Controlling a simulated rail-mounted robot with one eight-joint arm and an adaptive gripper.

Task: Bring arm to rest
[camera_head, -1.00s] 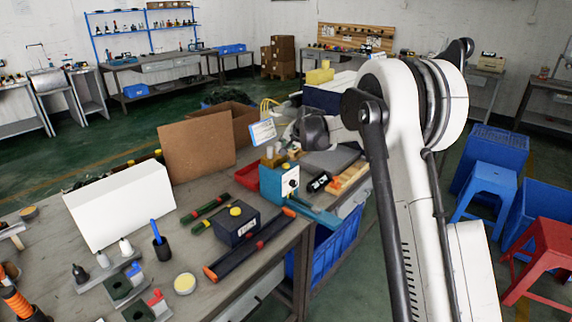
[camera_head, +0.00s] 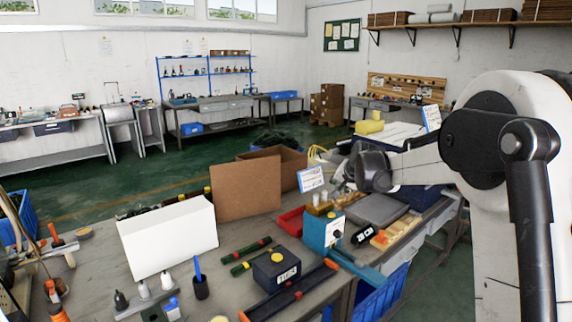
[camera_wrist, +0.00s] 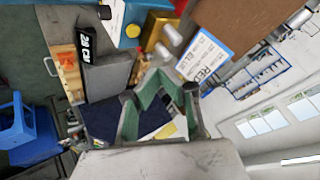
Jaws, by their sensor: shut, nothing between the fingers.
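My white and black arm (camera_head: 505,165) is raised at the right of the head view, with its forearm reaching left over the workbench. A dark round wrist part (camera_head: 372,170) shows at its end; the fingers are not clear there. In the wrist view, my gripper (camera_wrist: 157,80) has grey-green fingers that come together. Nothing is held between them. The gripper is above the bench, apart from the things on it.
Below the arm, the bench (camera_head: 95,272) bears a blue device (camera_head: 322,232), a black box with a yellow button (camera_head: 276,268), a white box (camera_head: 168,238) and a brown board (camera_head: 247,190). A blue crate (camera_head: 383,292) is under it. Green floor lies behind.

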